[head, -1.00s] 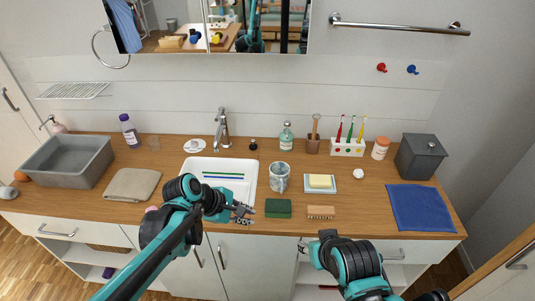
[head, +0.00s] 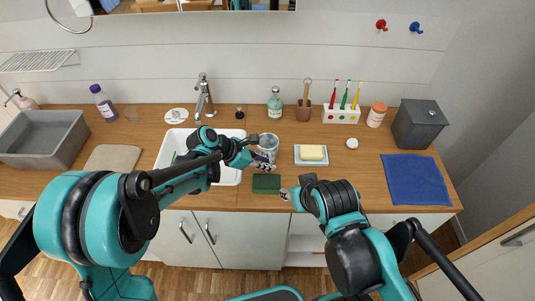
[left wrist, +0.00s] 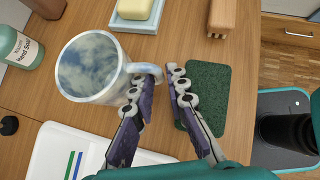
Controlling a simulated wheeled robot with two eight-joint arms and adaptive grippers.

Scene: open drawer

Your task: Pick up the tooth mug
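The tooth mug (head: 267,147), pale with a blue-grey marbled pattern, stands upright on the wooden counter to the right of the sink. It also shows in the left wrist view (left wrist: 88,66), with its handle pointing at my left gripper. My left gripper (head: 262,164) is beside the mug on its near side.
The green sponge (head: 266,184) lies just in front of the mug. A soap dish (head: 298,160) stands to its right, a soap bottle (head: 275,105) behind it. The white sink (head: 228,177) is to the left. A wooden brush (left wrist: 222,17) lies beyond the sponge.

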